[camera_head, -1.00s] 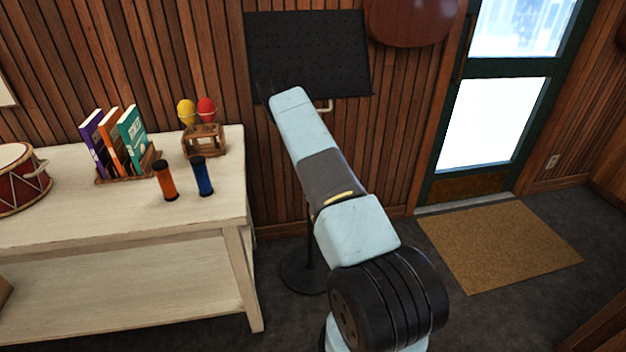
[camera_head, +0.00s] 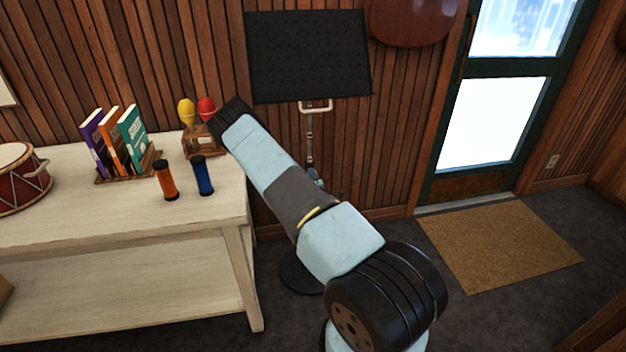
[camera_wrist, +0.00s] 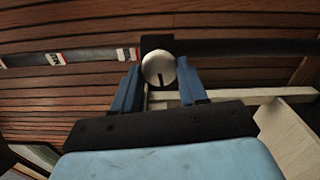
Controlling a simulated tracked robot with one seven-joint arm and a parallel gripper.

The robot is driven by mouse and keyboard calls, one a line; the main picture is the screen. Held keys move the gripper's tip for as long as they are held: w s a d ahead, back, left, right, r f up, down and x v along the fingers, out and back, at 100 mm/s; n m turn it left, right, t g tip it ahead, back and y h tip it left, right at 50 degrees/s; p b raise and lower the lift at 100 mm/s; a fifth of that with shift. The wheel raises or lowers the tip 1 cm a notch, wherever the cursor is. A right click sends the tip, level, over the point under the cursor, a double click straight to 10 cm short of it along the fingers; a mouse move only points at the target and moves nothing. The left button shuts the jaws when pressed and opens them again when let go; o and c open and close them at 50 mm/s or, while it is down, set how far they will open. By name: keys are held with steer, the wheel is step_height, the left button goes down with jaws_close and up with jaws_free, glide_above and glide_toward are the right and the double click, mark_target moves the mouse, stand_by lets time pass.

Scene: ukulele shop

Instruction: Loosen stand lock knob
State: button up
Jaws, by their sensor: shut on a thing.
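The black music stand (camera_head: 308,55) stands against the wood wall, its pole (camera_head: 309,150) partly hidden behind my arm. In the wrist view the pole (camera_wrist: 85,55) runs across the picture, with pale and red labels at left. The lock knob (camera_wrist: 158,66) is round and silvery with a dark slot, set in a black collar on the pole. My gripper (camera_wrist: 160,78) has one blue finger on each side of the knob and is shut on it. In the head view only a small blue part of the gripper (camera_head: 316,178) shows by the pole.
A pale table (camera_head: 120,230) at left holds upright books (camera_head: 115,142), an orange shaker (camera_head: 165,182), a blue shaker (camera_head: 203,177), maracas in a wooden holder (camera_head: 205,140) and a red drum (camera_head: 18,178). The floor mat (camera_head: 500,245) by the door is clear.

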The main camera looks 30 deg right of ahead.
steer(key=shift+a+f, duration=0.15)
steer(key=shift+f, duration=0.1)
stand_by(0.3)
steer(key=o, duration=1)
steer(key=shift+r, duration=0.15)
steer(key=v, duration=1.3)
steer(key=shift+s, duration=0.35)
